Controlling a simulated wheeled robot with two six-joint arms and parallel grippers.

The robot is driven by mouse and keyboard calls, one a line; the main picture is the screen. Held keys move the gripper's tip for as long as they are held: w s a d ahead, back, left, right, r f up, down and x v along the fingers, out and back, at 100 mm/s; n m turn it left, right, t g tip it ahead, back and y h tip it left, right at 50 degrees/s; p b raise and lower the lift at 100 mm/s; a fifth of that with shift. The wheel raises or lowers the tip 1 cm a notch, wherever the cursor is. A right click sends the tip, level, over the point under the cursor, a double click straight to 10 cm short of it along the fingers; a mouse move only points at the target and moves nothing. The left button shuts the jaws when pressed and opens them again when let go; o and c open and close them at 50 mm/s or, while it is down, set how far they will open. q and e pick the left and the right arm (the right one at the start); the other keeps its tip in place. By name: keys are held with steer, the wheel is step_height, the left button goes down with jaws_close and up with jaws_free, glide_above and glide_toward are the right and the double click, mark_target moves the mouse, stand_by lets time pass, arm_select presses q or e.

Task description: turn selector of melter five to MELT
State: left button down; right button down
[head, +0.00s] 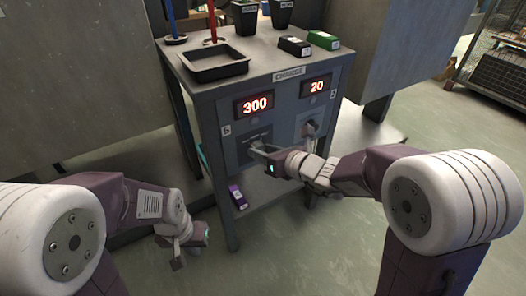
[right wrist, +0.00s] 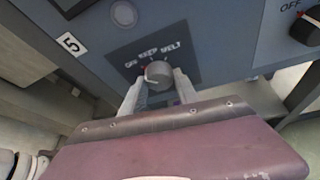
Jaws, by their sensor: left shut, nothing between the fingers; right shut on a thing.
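The panel of melter five (right wrist: 110,45) carries a "5" label and a grey round selector knob (right wrist: 158,72). OFF, KEEP and MELT are printed in an arc above the knob. A small red mark shows at the knob's upper left, on the OFF side; its exact setting is hard to read. My right gripper (head: 258,149) is shut on the knob, one finger on each side, as the right wrist view shows. In the head view the gripper hides most of the knob. My left gripper (head: 179,262) is shut and empty, low at the left, away from the cabinet.
The neighbouring selector (right wrist: 308,28) is close on the right, near OFF. A black tray (head: 215,65) and black and green blocks (head: 323,40) are on top. A purple block (head: 237,197) sits on the lower shelf.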

steer(key=shift+d+f+m+t+y+p, duration=0.2)
steer(key=shift+m+y+p, duration=0.9)
steer(key=shift+m+p, duration=1.1)
steer(key=shift+a+f+m+t+y+p, duration=0.1)
steer(key=shift+m+t+y+p, duration=0.15)
steer(key=shift+m+y+p, duration=1.75)
steer(key=shift+d+f+m+t+y+p, duration=0.2)
steer(key=shift+m+p, duration=1.4)
steer(key=shift+m, duration=1.4)
steer(key=shift+a, duration=0.15)
steer(key=c, duration=0.9)
jaws_free()
